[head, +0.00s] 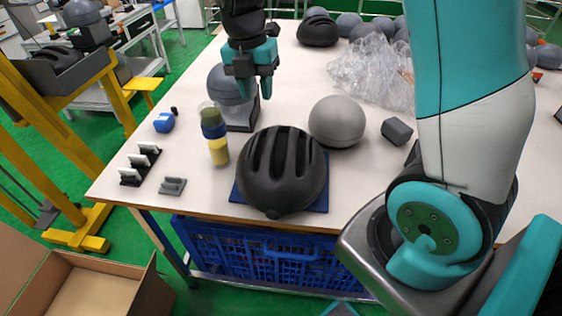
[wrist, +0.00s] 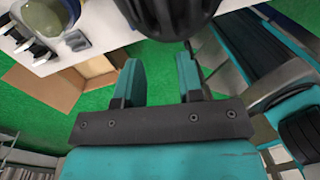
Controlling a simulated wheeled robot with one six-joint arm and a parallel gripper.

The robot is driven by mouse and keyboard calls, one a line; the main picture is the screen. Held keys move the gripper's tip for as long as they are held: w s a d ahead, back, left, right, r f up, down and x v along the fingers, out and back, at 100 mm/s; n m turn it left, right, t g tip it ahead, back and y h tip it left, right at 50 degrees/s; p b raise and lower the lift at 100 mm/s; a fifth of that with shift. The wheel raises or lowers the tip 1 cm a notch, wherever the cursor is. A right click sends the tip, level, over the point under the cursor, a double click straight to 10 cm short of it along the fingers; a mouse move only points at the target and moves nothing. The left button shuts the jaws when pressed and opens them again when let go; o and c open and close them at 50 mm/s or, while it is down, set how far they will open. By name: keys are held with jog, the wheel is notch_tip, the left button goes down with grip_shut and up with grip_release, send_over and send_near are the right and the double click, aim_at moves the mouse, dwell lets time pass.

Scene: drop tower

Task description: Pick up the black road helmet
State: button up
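The black road helmet (head: 283,170), with long vents, sits on a dark blue square pad (head: 236,194) near the table's front edge. Its dark edge also shows at the top of the wrist view (wrist: 172,14). My gripper (head: 255,92) is above the table, up and behind the helmet in the head view, in front of a grey headform. Its teal fingers are apart with nothing between them, as the wrist view shows (wrist: 159,72). The gripper is not touching the helmet.
A grey dome (head: 337,121) stands close behind the helmet, and a stack of coloured rolls (head: 215,134) stands to its left. Clear plastic wrap (head: 372,72), another black helmet (head: 318,31) and several grey balls lie farther back. A blue crate (head: 262,254) is under the table.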

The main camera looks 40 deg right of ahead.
aim_at(269, 142)
jog(key=shift+n, duration=0.4)
jog(key=f, duration=0.4)
jog(key=d+f, duration=0.1)
jog(key=f, duration=0.3)
jog(key=d+f+p, duration=0.1)
jog(key=f, duration=0.3)
jog(key=shift+s, duration=0.25)
jog(key=shift+d+f+p, duration=0.15)
jog(key=shift+f+p, duration=0.1)
jog(key=shift+f, duration=1.15)
jog(key=shift+d+f+p, duration=0.1)
jog(key=shift+f+p, duration=0.15)
jog(key=shift+f, duration=1.15)
grip_shut()
